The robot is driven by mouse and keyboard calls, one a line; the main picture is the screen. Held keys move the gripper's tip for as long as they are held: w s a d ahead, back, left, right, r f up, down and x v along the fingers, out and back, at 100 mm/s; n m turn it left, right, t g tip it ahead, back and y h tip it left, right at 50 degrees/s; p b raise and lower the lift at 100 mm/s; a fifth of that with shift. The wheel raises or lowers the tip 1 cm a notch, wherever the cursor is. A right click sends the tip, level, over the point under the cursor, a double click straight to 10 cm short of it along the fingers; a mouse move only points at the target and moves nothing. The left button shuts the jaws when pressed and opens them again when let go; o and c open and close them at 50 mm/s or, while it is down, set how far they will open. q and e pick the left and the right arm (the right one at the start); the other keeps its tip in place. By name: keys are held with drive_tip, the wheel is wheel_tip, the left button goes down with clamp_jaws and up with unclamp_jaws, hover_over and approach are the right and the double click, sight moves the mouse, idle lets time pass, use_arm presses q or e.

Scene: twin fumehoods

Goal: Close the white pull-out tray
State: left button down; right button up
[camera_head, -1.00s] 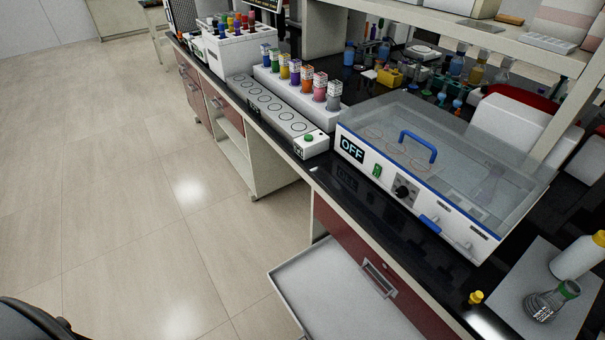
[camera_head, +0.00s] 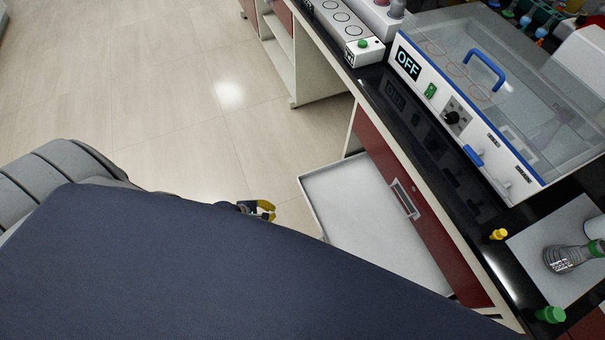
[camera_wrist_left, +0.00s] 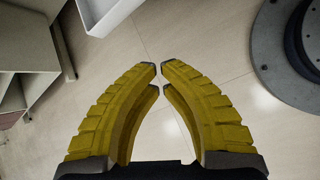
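The white pull-out tray (camera_head: 345,205) sticks out from the bench front, below the worktop, beside a red drawer front with a handle (camera_head: 404,198). My arm hides its near part. My left gripper (camera_head: 270,210), with yellow fingers, is left of the tray and apart from it. In the left wrist view its fingertips (camera_wrist_left: 159,70) nearly meet, with a narrow gap and nothing between them. A white corner, likely the tray (camera_wrist_left: 108,12), shows at the top of that view. My right gripper is not in view.
A clear-lidded device marked OFF (camera_head: 470,120) stands on the black worktop. A flask (camera_head: 568,258), a yellow-capped item (camera_head: 498,235) and a green-capped item (camera_head: 550,314) stand near the worktop's front. The floor (camera_head: 190,130) left of the bench is clear.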

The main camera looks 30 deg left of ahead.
use_arm(q)
drive_tip(key=w+d+f+n+h, duration=0.1)
drive_tip(key=w+d+f+n, duration=0.3)
drive_tip(key=w+d, duration=0.5)
drive_tip(key=shift+d+f+n+h, duration=0.3)
drive_tip(key=shift+d+f+n, duration=0.1)
drive_tip(key=shift+n, duration=0.3)
idle(0.6)
